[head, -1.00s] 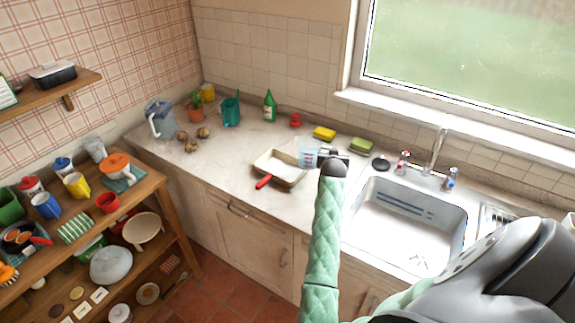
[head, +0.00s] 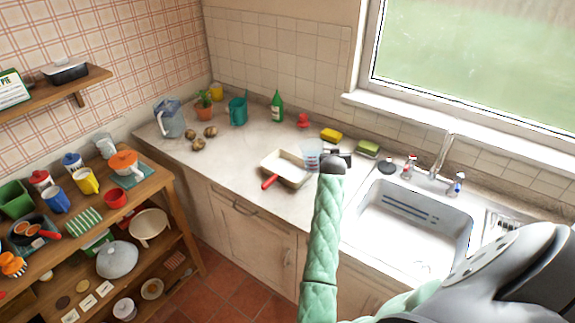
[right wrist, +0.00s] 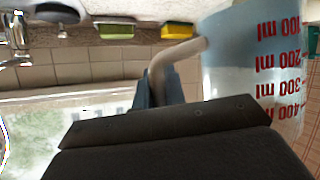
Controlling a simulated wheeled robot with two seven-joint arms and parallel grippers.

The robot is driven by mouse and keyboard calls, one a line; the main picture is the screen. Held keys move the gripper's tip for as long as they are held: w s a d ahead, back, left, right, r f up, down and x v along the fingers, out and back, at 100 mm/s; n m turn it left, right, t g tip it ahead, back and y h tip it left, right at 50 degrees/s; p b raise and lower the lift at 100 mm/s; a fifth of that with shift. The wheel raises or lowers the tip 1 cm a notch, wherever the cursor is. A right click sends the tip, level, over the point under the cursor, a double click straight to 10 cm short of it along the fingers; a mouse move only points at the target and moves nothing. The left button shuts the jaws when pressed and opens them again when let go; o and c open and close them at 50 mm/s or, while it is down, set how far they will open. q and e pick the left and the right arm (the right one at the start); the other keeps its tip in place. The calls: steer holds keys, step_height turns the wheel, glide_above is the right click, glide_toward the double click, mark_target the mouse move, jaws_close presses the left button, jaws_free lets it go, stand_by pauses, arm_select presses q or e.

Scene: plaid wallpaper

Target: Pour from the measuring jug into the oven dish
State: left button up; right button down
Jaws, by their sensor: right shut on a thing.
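The clear measuring jug (head: 312,154) with red marks is held upright above the back right of the oven dish, or just beside it; the exact overlap is unclear. My right gripper (head: 338,157) is shut on its pale handle. In the right wrist view, the jug (right wrist: 255,65) appears upside down at the right, its handle running into my gripper fingers (right wrist: 160,90). My left gripper is not in view.
The sink (head: 400,225) is right of the dish, with a tap (head: 440,155) behind. A yellow sponge (head: 331,134), a green sponge (head: 368,147) and a red item (head: 303,120) stand behind. A green bottle (head: 277,107) is at the back.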

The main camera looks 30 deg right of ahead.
steer(key=w+a+r+n, duration=0.1)
steer(key=w+r+n+g+h, duration=0.1)
steer(key=r, duration=0.1)
steer(key=w+a+r+n+g, duration=0.1)
steer(key=shift+w+a+r+h, duration=0.15)
steer(key=shift+w+a+h, duration=0.15)
steer(key=shift+w+a, duration=0.1)
steer(key=shift+w+a+r+n+g+h+p, duration=0.3)
steer(key=shift+w+a+r+n+g, duration=0.15)
steer(key=shift+n, duration=0.25)
steer(key=shift+w+a+r+n+g+h, duration=0.3)
steer(key=shift+w+r+n, duration=0.15)
steer(key=shift+w+n, duration=0.15)
stand_by(2.7)
steer(key=shift+w+a+r+n+g+h, duration=0.15)
steer(key=shift+w+a+n+g+h, duration=0.15)
steer(key=shift+w+n, duration=0.15)
stand_by(2.7)
